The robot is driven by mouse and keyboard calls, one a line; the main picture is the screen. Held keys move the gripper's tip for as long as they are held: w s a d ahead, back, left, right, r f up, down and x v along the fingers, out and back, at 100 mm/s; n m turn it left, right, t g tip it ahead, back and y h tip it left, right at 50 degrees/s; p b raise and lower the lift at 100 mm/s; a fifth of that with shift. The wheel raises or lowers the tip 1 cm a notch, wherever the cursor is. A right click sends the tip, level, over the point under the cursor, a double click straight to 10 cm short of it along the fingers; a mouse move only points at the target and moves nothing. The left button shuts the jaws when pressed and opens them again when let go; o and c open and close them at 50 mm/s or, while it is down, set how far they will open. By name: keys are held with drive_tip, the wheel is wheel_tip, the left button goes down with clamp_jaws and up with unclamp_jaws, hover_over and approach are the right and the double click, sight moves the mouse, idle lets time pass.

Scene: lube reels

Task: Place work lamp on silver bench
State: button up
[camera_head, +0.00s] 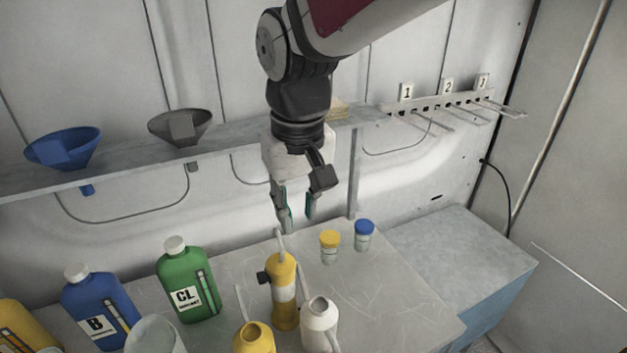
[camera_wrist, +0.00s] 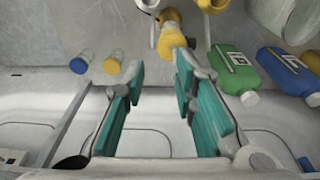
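The work lamp (camera_head: 284,294) looks to be the yellow upright cylinder with a pale band, a dark side knob and a hook on top. It stands on the scratched grey bench top (camera_head: 400,305), which may be the silver bench. My gripper (camera_head: 298,217) is open and empty above and slightly behind the lamp, near its hook. In the wrist view the lamp (camera_wrist: 171,38) shows beyond the fingertips of my gripper (camera_wrist: 158,70), closer to the right finger. Whether a finger touches the hook, I cannot tell.
A yellow bottle (camera_head: 253,338) and a white bottle (camera_head: 320,322) stand close in front of the lamp. A green bottle (camera_head: 187,282) and blue bottle (camera_head: 98,308) stand left; two small jars (camera_head: 330,246) stand behind right. A lower blue cabinet (camera_head: 500,305) has a clear grey top.

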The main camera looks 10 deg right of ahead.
drive_tip(key=s+d+r+m+t, duration=0.1)
drive_tip(key=s+d+r+t, duration=0.1)
drive_tip(key=s+d, duration=0.4)
drive_tip(key=s+d+r+m+t, duration=0.2)
drive_tip(key=s+d, duration=0.5)
drive_tip(key=shift+s+d+r, duration=0.2)
drive_tip(key=shift+d+r, duration=0.05)
drive_tip(key=shift+d, duration=0.05)
drive_tip(key=shift+w+f+b, duration=0.8)
drive_tip(key=shift+w+b, duration=0.05)
drive_tip(key=shift+w, duration=0.05)
drive_tip(key=shift+d, duration=0.15)
